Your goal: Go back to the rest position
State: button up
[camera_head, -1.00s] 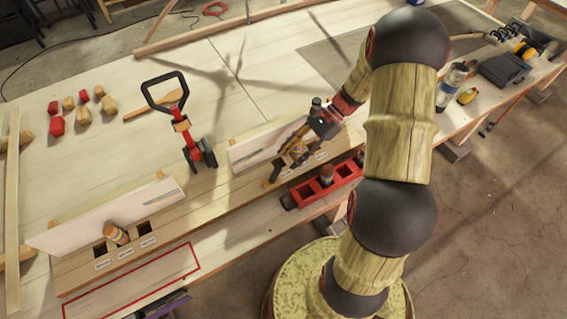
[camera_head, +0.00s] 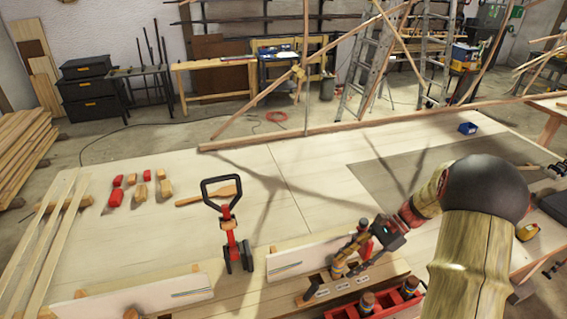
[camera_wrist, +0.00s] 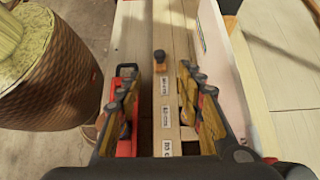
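My gripper (camera_head: 338,268) is low over the right-hand slotted wooden rail (camera_head: 385,272) on the workbench, its fingers reaching down and left. In the wrist view my gripper (camera_wrist: 158,76) has its two fingers well apart, with nothing held between them. The labelled rail (camera_wrist: 167,125) shows in the gap. A small brown peg with a dark top (camera_wrist: 160,62) stands on it, beyond the fingertips. My arm reaches in from the right side of the head view. How close the fingertips are to the rail is unclear.
A red tray with pegs (camera_head: 388,306) lies in front of the rail. A pale board (camera_head: 300,258) stands behind it. A red and black tool with a loop handle (camera_head: 228,225) stands to the left. Red and wooden blocks (camera_head: 140,192) lie farther left. The middle of the bench is clear.

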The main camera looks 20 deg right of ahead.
jog(key=s+f+n+g+h, duration=0.1)
jog(key=s+n+h, duration=0.3)
jog(key=s+n, duration=0.25)
jog(key=s+a+r+n+t+h+b, duration=0.3)
jog(key=a+r+n, duration=0.2)
jog(key=a+r, duration=0.3)
jog(key=s+a+r+n+t+h+b, duration=0.2)
jog(key=s+a+r+n+t+h, duration=0.1)
jog(key=a+r+n, duration=0.3)
jog(key=shift+s+a+r+t+b, duration=0.35)
jog(key=shift+s+a+r, duration=0.3)
jog(key=shift+a+r, duration=0.35)
jog(key=shift+a+f+n, duration=0.1)
jog(key=shift+f+n, duration=0.05)
jog(key=shift+n, duration=0.1)
